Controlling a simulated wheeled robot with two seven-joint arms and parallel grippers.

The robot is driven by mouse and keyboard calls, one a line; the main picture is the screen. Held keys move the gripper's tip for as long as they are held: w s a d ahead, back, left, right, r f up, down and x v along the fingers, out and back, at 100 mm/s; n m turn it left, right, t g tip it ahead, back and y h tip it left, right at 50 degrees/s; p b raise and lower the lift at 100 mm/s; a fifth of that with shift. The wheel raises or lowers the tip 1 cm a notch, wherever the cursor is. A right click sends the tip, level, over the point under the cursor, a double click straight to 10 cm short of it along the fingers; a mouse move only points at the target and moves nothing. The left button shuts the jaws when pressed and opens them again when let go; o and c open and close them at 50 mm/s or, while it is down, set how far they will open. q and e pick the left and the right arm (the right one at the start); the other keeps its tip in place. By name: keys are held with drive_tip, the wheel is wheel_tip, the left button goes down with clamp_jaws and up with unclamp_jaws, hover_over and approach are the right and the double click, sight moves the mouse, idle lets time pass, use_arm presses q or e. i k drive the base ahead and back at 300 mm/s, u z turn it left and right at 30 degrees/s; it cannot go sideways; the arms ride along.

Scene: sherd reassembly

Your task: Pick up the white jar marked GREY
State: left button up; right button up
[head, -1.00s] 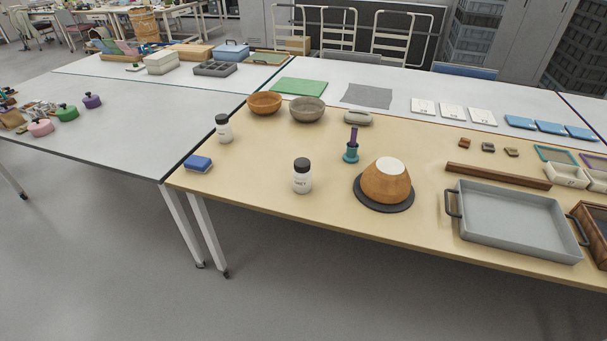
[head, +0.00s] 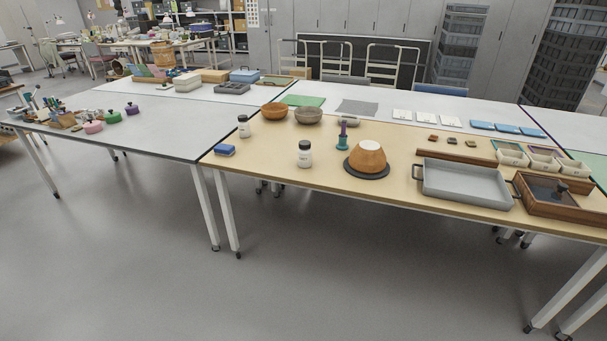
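Two white jars with dark lids stand upright on the tan table. The near jar (head: 305,154) is by the front edge, left of an orange-brown bowl lying upside down. The far jar (head: 243,126) is further left and back, behind a blue block. Both have small dark print, too small to read here, so I cannot tell which is marked GREY. Neither of my grippers shows in the head view.
The upturned bowl (head: 368,156) sits on a dark round disc. A blue block (head: 225,150) lies at the table's left corner. A brown bowl (head: 274,111) and a grey bowl (head: 308,116) stand behind. A grey tray (head: 466,180) is at right. The floor in front is clear.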

sight(305, 157)
drive_tip(key=z, duration=1.25)
drive_tip(key=i, duration=0.95)
drive_tip(key=z, duration=0.5)
drive_tip(key=i, duration=0.9)
drive_tip(key=u, duration=1.05)
drive_tip(key=i, duration=0.6)
drive_tip(key=u, duration=0.65)
